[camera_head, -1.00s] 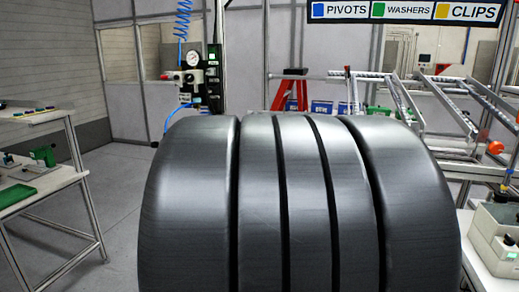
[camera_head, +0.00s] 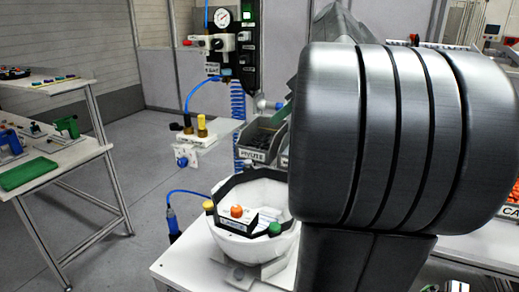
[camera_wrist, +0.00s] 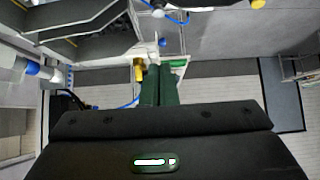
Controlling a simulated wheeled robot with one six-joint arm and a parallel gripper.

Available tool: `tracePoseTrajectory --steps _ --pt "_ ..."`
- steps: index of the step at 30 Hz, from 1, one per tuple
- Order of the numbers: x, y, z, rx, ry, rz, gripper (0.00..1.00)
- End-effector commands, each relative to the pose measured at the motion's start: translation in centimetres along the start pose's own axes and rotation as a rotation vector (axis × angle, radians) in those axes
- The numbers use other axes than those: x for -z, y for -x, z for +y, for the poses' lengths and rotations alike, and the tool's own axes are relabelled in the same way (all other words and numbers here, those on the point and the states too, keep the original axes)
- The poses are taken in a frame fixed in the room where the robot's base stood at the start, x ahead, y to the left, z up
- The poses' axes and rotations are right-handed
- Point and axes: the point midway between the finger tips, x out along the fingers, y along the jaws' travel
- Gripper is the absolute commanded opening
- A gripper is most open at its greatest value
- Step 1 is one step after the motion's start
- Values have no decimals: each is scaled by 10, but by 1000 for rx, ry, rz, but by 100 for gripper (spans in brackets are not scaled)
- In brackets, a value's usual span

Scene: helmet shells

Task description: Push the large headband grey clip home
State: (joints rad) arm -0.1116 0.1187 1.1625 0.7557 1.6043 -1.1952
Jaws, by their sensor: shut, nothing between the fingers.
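A white helmet shell (camera_head: 248,250) sits open side up on the white bench in the head view, with a black headband (camera_head: 232,183) inside its rim. An orange knob, a green knob and a yellow knob show at it. I cannot make out the large grey clip in either view; my arm covers the area right of the shell. My gripper (camera_wrist: 158,70) shows in the wrist view, its dark green fingers shut together and empty.
A bin of dark parts (camera_head: 257,143) stands behind the shell. A hanging air-tool panel (camera_head: 222,40) with blue hoses is at the back. A side table with a green mat (camera_head: 28,173) is at left. Open floor lies between it and the bench (camera_head: 172,268).

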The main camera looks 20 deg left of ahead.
Motion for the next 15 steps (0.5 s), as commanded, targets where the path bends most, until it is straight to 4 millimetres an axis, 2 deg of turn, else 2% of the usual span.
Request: tracePoseTrajectory --steps 8,11,15 --pt "0 -5 0 1 -2 0 0" --pt "0 -16 0 3 -2 -1 0" --pt "0 -43 -1 5 -2 -1 0"
